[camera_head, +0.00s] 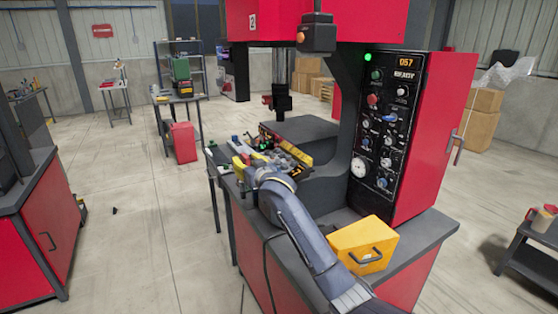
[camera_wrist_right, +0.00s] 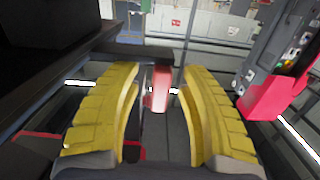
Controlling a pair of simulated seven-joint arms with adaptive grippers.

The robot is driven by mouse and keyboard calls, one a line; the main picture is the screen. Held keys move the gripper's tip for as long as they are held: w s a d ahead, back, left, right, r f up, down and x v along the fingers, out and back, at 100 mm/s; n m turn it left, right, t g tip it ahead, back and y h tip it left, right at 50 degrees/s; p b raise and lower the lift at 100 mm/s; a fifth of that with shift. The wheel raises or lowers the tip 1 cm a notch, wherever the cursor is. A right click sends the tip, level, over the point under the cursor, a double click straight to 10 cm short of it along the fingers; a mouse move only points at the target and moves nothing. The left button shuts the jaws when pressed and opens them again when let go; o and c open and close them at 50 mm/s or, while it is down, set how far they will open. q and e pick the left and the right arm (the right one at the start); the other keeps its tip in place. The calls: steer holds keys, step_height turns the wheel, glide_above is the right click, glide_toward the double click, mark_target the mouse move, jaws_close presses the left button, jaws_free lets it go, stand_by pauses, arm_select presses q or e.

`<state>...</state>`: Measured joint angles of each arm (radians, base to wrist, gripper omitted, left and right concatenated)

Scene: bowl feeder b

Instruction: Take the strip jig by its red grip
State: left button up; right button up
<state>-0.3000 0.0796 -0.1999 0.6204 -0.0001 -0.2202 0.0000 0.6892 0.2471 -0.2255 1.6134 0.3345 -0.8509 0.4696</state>
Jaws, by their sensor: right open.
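A red grip (camera_wrist_right: 158,90), which looks like the strip jig's, shows in the right wrist view between my yellow fingers, near their tips. A grey bar or strip extends around and below it; the rest of the jig is hard to make out. My right gripper (camera_wrist_right: 160,78) is open, with a finger on either side of the red grip and visible gaps to it. In the head view my right gripper (camera_head: 242,164) is over the left edge of the press bench, and the red grip cannot be told apart there. My left gripper is not in view.
The red press cabinet with its control panel (camera_head: 385,130) stands to the right of my arm. A yellow box (camera_head: 364,244) with a handle sits on the bench near my forearm. Small coloured parts (camera_head: 285,148) lie beyond the gripper. Open floor (camera_head: 130,210) is at left.

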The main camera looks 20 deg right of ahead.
steer(key=shift+w, duration=0.3)
jaws_close()
stand_by(0.4)
